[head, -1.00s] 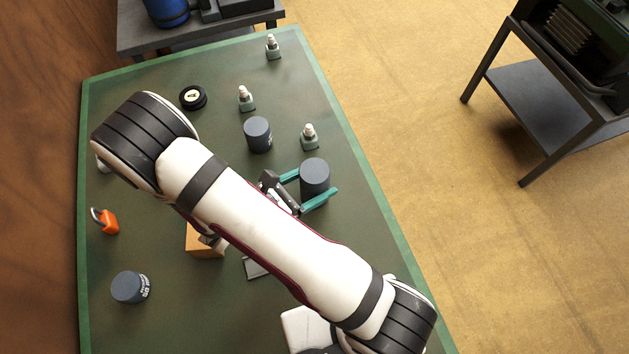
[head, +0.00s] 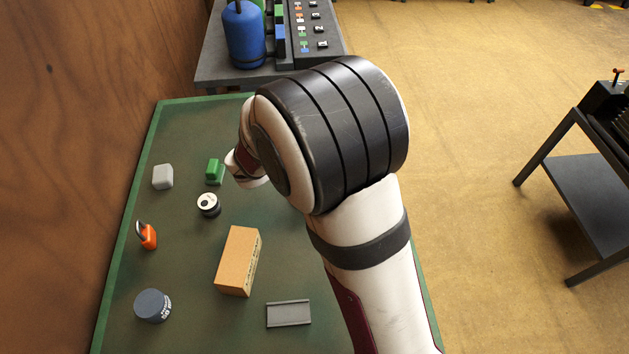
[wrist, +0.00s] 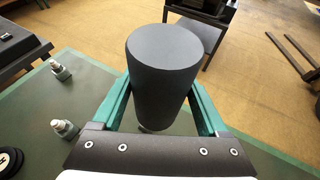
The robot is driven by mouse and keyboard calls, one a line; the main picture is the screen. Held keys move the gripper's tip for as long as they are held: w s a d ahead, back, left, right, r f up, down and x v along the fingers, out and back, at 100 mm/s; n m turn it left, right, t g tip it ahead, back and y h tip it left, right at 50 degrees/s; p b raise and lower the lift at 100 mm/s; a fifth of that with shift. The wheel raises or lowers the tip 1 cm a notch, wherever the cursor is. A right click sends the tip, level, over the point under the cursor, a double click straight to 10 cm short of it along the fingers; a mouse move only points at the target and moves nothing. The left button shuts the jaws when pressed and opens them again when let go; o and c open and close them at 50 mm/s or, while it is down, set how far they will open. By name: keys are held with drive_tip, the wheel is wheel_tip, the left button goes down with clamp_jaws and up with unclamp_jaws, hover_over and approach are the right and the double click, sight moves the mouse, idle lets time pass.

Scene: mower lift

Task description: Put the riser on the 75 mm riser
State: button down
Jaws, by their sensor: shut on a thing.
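My gripper (wrist: 161,88) shows in the wrist view, its teal fingers shut on a dark grey cylindrical riser (wrist: 165,60). The riser stands roughly upright between the fingers, above the green table (wrist: 110,75). In the head view my arm hides the gripper and the held riser. Another dark grey cylinder (head: 150,305), with white print on its side, stands at the table's front left. Its print is too small to read, so I cannot tell whether it is the 75 mm riser. The third grey cylinder from the earlier frame is hidden now.
An orange padlock (head: 147,237), a tan block (head: 238,260), a grey channel plate (head: 289,313), a black round part (head: 208,204), a green block (head: 214,171) and a light grey block (head: 162,176) stand on the table. Small studded posts (wrist: 65,129) show in the wrist view.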

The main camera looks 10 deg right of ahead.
drive_tip(key=shift+w+d+r, duration=0.1)
drive_tip(key=shift+w+r, duration=0.3)
drive_tip(key=shift+w, duration=0.25)
drive_tip(key=shift+w+r, duration=0.4)
drive_tip(key=shift+w, duration=0.2)
drive_tip(key=shift+w+a+f, duration=0.7)
drive_tip(key=shift+a+f, duration=0.95)
drive_tip(key=shift+f, duration=0.1)
drive_tip(key=shift+w+a+f, duration=0.7)
drive_tip(key=shift+a+f, duration=0.95)
drive_tip(key=shift+f, duration=0.1)
drive_tip(key=shift+w+a+f, duration=0.7)
drive_tip(key=shift+a+f, duration=0.95)
drive_tip(key=shift+f, duration=0.1)
